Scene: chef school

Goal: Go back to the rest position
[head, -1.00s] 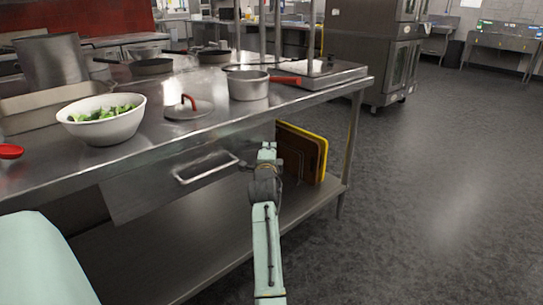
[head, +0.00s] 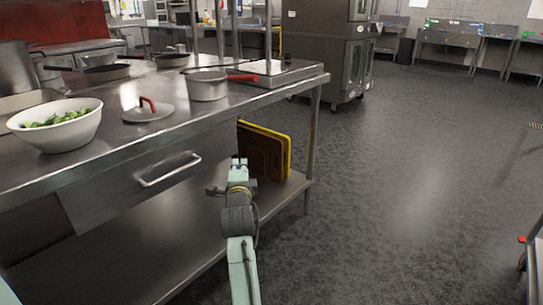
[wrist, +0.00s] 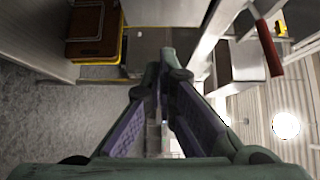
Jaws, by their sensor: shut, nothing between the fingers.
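My gripper shows in the wrist view (wrist: 160,78), its two fingers converging at the tips with nothing held. In the head view my arm reaches up from the bottom, and the dark gripper (head: 214,191) is small and partly hidden by the arm. It is in front of the steel table (head: 205,128), below the tabletop and near the drawer handle (head: 169,169). It looks clear of the table, though the exact gap cannot be told.
On the tabletop stand a white bowl of greens (head: 80,132), a lid with a red knob (head: 160,113) and a red-handled saucepan (head: 208,90). Cutting boards (head: 265,152) stand on the lower shelf. Open floor (head: 400,190) lies to the right.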

